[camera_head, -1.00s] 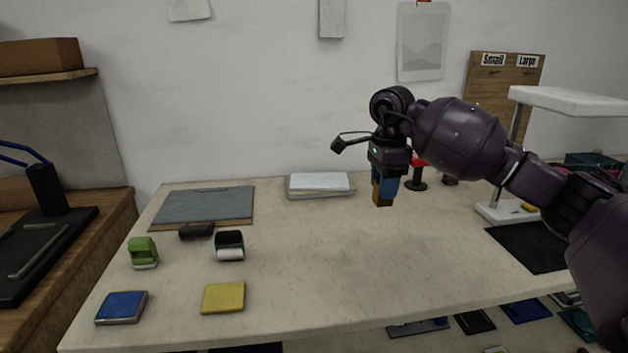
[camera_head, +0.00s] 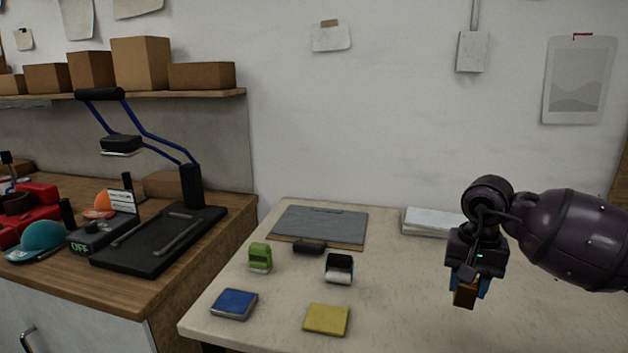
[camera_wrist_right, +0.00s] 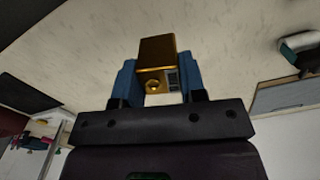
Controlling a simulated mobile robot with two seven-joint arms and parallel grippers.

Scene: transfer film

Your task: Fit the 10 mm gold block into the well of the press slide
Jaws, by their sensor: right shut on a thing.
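My right gripper (camera_head: 468,284) is shut on the gold block (camera_head: 465,296) and holds it above the pale table. In the right wrist view the gold block (camera_wrist_right: 157,52) sits between the blue fingers, with a round hole and a small marked patch on its face. A press (camera_head: 192,190) with blue arms and a black head stands on the wooden counter at the left. Its black base (camera_head: 155,243) has two rails. I cannot make out a well in it. The gripper is far to the right of this press. My left gripper is not in view.
On the pale table (camera_head: 400,320) are a clipboard (camera_head: 320,226), a green stamp (camera_head: 260,257), a black and white stamp (camera_head: 339,268), a blue pad (camera_head: 234,303) and a yellow pad (camera_head: 327,319). Boxes line the shelf.

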